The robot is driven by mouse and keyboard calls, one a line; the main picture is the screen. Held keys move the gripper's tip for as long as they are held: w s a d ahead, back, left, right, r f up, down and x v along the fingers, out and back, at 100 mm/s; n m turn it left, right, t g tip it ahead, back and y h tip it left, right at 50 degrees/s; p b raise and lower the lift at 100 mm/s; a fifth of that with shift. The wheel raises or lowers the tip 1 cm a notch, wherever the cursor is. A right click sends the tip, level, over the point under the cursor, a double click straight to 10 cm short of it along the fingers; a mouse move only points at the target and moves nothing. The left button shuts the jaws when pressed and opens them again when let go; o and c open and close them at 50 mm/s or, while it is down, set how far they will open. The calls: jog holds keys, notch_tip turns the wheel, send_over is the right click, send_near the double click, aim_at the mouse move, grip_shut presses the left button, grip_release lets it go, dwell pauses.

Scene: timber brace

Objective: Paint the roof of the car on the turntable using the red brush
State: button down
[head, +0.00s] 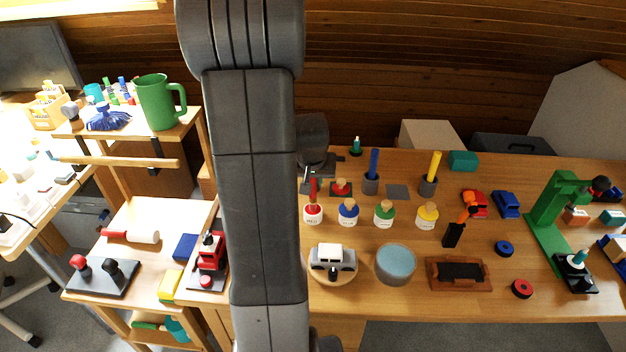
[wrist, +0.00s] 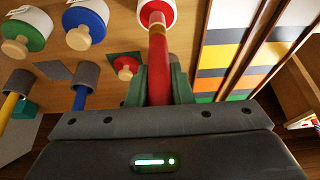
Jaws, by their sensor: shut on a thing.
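My gripper (wrist: 158,85) is shut on the red handle of the red brush (wrist: 157,50) in the wrist view. The brush's far end reaches the open red paint pot (wrist: 148,12); its bristles are hidden. In the head view the red brush (head: 313,188) stands upright at the red pot (head: 313,214), under my wrist, and my fingers cannot be made out clearly. The car (head: 333,257), with a white roof and grey body, sits on the round turntable (head: 322,279) in front of the pots. My gripper is behind and apart from the car.
Blue (head: 348,212), green (head: 384,214) and yellow (head: 428,216) pots with wooden knobs stand right of the red pot. A red lid (head: 341,188) lies behind. Blue (head: 373,165) and yellow (head: 433,168) brushes stand in holders. A round grey-blue drum (head: 396,264) stands beside the turntable.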

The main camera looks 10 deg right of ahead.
jog(key=shift+r+p, duration=2.4)
jog(key=shift+r, duration=1.05)
